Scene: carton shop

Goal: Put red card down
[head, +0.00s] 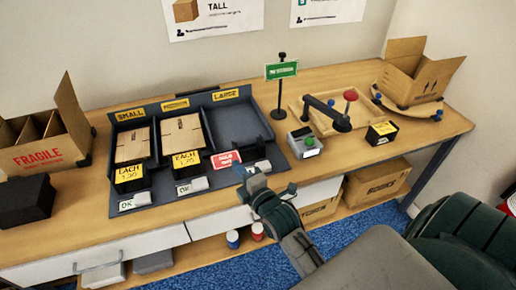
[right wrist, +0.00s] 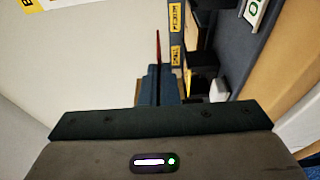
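The red card (head: 226,160) with white lettering is at the front of the large compartment of the dark sorting tray (head: 225,92). My right gripper (head: 243,171) is shut on the card's right end. In the right wrist view the red card (right wrist: 158,48) shows edge-on, upright between the closed blue fingertips (right wrist: 159,84). I cannot tell whether the card touches the tray. The large compartment (head: 237,122) looks empty. The small and middle compartments hold flat cartons (head: 132,146) (head: 181,135). My left gripper is not in view.
Black price blocks (head: 130,178) (head: 187,164) and pale OK tags (head: 134,202) (head: 191,187) stand before the compartments. A FRAGILE carton (head: 45,150) is at left. A green sign on a stand (head: 281,71), a grey device with a green button (head: 304,143) and an open carton (head: 420,72) are at right.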

